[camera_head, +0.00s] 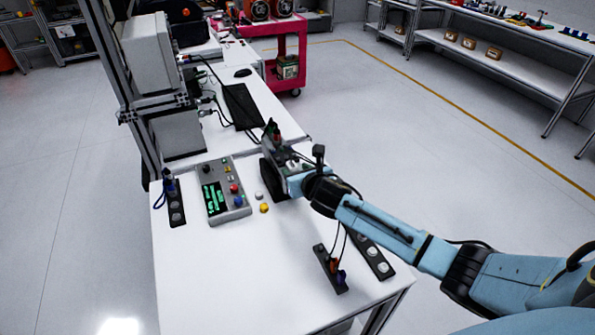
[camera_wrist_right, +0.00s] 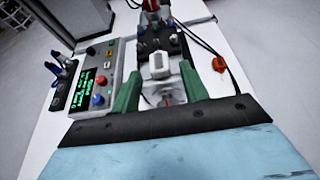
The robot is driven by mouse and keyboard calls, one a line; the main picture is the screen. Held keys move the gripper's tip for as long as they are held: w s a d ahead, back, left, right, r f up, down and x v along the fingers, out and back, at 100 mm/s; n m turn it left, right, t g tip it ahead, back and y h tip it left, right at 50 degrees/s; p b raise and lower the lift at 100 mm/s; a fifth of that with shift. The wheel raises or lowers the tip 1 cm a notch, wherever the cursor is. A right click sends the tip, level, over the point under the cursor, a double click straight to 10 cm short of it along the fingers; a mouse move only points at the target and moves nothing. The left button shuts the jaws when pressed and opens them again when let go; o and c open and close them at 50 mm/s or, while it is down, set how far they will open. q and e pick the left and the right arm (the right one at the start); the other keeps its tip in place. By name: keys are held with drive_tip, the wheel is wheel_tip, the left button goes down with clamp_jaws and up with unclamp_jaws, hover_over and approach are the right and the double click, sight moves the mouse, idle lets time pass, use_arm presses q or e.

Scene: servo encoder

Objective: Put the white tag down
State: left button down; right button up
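My right gripper (camera_head: 284,172) is over the table, right of the grey control panel. In the right wrist view its two green fingers (camera_wrist_right: 158,84) stand apart. A small white block (camera_wrist_right: 157,65), which looks like the white tag, lies between and just beyond the fingertips. I see a gap on each side of it and no clear finger contact. Behind it is a dark fixture (camera_wrist_right: 158,38) with several knobs; the fixture also shows beside the gripper in the head view (camera_head: 267,170). The arm partly hides this spot there. My left gripper is not in view.
The grey panel (camera_head: 223,190) has a green display and coloured knobs. A small white piece (camera_head: 259,195) and a yellow piece (camera_head: 264,208) lie beside it. Dark strips stand at left (camera_head: 176,203) and front right (camera_head: 329,268). The front middle of the table (camera_head: 235,275) is clear.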

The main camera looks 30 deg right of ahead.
drive_tip(key=shift+r, duration=0.15)
drive_tip(key=shift+s+r, duration=0.1)
drive_tip(key=p+v, duration=0.1)
drive_tip(key=v, duration=1)
drive_tip(key=shift+s, duration=0.4)
